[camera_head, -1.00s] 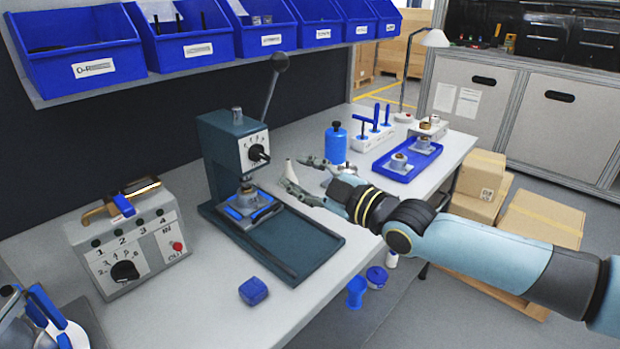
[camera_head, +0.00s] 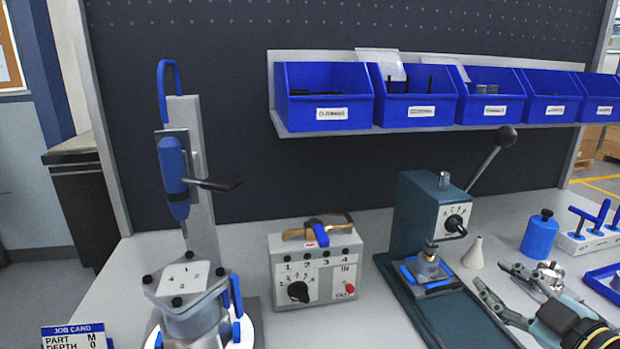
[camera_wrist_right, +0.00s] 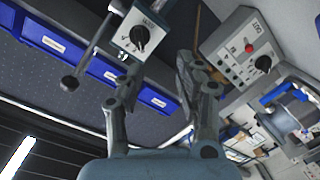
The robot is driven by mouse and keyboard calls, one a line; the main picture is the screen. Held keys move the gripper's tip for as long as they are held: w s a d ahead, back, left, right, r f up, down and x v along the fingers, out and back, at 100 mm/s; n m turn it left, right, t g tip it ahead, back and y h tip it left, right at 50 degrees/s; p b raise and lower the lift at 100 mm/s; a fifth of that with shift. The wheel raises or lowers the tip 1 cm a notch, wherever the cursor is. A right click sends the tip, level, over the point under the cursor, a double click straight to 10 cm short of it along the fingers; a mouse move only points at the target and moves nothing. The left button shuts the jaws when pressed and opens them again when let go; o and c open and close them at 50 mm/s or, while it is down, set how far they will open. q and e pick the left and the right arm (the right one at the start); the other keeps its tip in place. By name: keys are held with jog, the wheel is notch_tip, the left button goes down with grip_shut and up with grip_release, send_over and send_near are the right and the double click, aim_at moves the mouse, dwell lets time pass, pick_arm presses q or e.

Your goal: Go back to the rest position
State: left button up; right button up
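My right gripper (camera_head: 490,273) is at the lower right of the head view, its two fingers spread and nothing between them. It lies just right of the green press (camera_head: 422,215), near a pale cone (camera_head: 474,254) that stands on the bench. In the right wrist view the fingers (camera_wrist_right: 155,75) are also apart and empty, with the press's dial panel (camera_wrist_right: 143,36) and the grey control box (camera_wrist_right: 240,50) beyond them. My left gripper is not in view.
A clamped housing (camera_head: 190,290) under a blue tool (camera_head: 173,178) stands at the left. A control box (camera_head: 312,270) sits mid-bench. Blue bins (camera_head: 325,95) line the shelf. A blue bottle (camera_head: 539,235) and tool rack (camera_head: 590,240) are at the right, beside the gripper.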

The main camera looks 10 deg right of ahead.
jog(key=s+a+f+m+g, duration=0.2)
jog(key=s+a+f+g, duration=0.1)
jog(key=s+a+g, duration=0.15)
jog(key=s+a+m+g+h, duration=0.3)
jog(key=s+m+g, duration=0.4)
jog(key=s, duration=1)
jog(key=s+d+f+g+b, duration=0.15)
jog(key=f+b, duration=0.25)
jog(key=f, duration=1.4)
jog(key=s+d+f+g+b, duration=0.15)
jog(key=f+b, duration=0.25)
jog(key=f, duration=1.4)
jog(key=s+f+g+b, duration=0.1)
jog(key=s+f+b, duration=0.4)
jog(key=s+f, duration=1.3)
notch_tip(320, 180, down, 3)
jog(key=shift+s+d+r+b, duration=0.1)
jog(key=shift+s+d+b, duration=0.1)
jog(key=shift+b, duration=0.15)
jog(key=shift+g, duration=0.25)
jog(key=shift+c, duration=0.3)
